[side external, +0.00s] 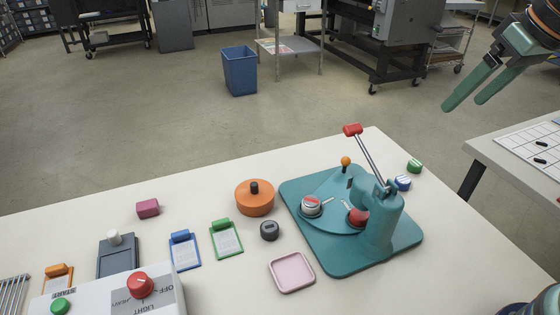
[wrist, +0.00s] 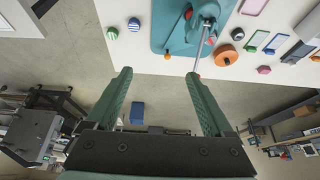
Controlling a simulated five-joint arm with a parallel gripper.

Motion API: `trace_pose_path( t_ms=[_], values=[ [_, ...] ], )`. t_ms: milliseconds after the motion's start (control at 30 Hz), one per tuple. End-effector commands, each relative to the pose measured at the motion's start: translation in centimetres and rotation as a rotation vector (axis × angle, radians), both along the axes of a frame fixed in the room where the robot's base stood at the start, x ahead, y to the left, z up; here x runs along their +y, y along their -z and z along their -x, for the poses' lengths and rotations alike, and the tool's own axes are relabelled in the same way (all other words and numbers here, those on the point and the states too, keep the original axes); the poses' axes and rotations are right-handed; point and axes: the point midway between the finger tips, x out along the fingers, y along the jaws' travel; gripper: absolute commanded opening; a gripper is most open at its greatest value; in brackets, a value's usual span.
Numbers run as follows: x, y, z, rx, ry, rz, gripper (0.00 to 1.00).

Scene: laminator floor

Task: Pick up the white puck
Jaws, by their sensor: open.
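My gripper (side external: 464,104) is open and empty, high at the upper right of the side view, well away from the teal press. Its two green fingers stand apart in the wrist view (wrist: 157,75). I cannot single out a plain white puck with certainty. A small round piece with a white and red top (side external: 311,201) sits in a metal cup on the left of the teal press (side external: 325,255). The press also shows in the wrist view (wrist: 165,35), where its lever hides part of it and I cannot make out that piece.
The press's red-tipped lever (side external: 353,130) stands up. An orange disc with a black knob (side external: 254,200), a dark round item (side external: 269,231), a pink tray (side external: 291,273) and small clipboards (side external: 227,240) lie left of it. Green (side external: 415,166) and blue (side external: 403,183) striped pieces lie behind it.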

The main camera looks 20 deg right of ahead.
Motion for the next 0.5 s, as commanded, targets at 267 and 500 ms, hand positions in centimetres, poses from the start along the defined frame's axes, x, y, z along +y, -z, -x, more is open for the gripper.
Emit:
trace_pose_path(
  t_ms=[267,500],
  values=[
    [3.2,-2.2,-4.1,0.107,-0.012,-0.023,0.87],
    [7.8,-2.8,-8.9,0.233,-0.015,-0.030,0.87]
  ],
)
